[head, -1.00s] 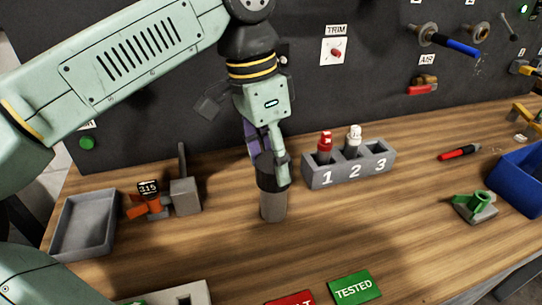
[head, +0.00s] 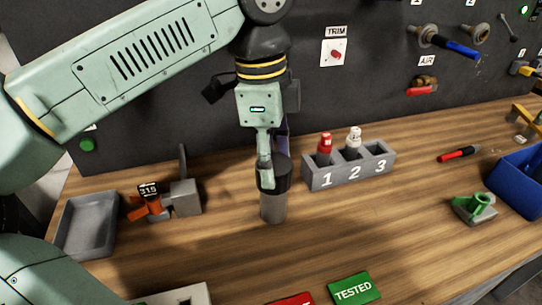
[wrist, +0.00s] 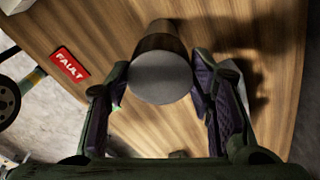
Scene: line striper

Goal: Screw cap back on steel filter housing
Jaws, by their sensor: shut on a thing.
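The steel filter housing (head: 272,208) is a grey cylinder standing upright on the wooden bench. The dark cap (head: 283,176) sits on its top end; I cannot tell how far the threads are engaged. My gripper (head: 273,172) points down from above and is shut on the cap, one finger in front and the other mostly hidden behind. In the wrist view, the cap's round grey top (wrist: 160,79) lies between the two fingers of my gripper (wrist: 160,72), with the housing mostly hidden beneath it.
A numbered grey rack (head: 345,178) with a red-topped and a white-topped bottle stands close right of the housing. A grey tray (head: 86,226) and an orange-handled device (head: 150,205) are left. A green TESTED plate (head: 354,288) lies in front.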

